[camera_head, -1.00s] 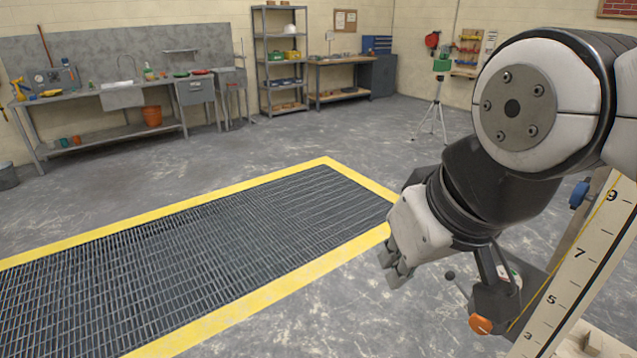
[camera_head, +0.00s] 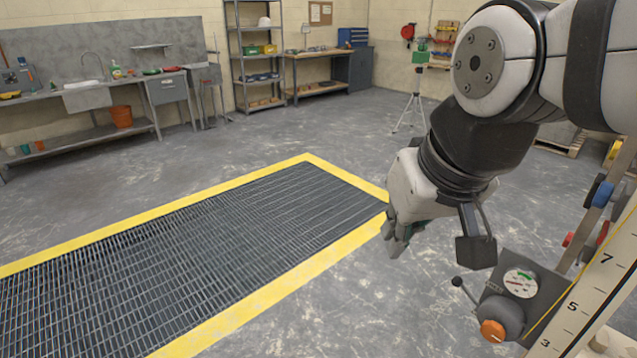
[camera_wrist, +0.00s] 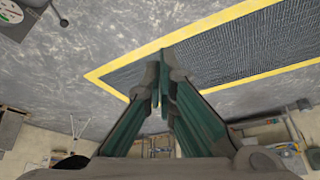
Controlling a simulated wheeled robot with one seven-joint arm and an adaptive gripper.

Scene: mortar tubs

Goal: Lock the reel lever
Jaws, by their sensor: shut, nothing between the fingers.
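A short dark lever with a black ball knob (camera_head: 457,282) sticks out to the left from a grey box (camera_head: 540,290) at the lower right of the head view. I take it to be the reel lever; no lock marking is readable. The box carries a round white gauge (camera_head: 520,283) and an orange knob (camera_head: 492,330). The lever's ball also shows at the top left of the wrist view (camera_wrist: 63,22). My gripper (camera_head: 394,240) is shut and empty, above and left of the lever, apart from it. Its fingers (camera_wrist: 162,78) meet in the wrist view.
A pale post with numbers (camera_head: 590,290) stands beside the box. A yellow-edged floor grating (camera_head: 200,260) lies to the left. A green instrument on a tripod (camera_head: 413,100) stands behind my gripper. A sink bench (camera_head: 85,98) and shelves (camera_head: 250,55) line the far wall.

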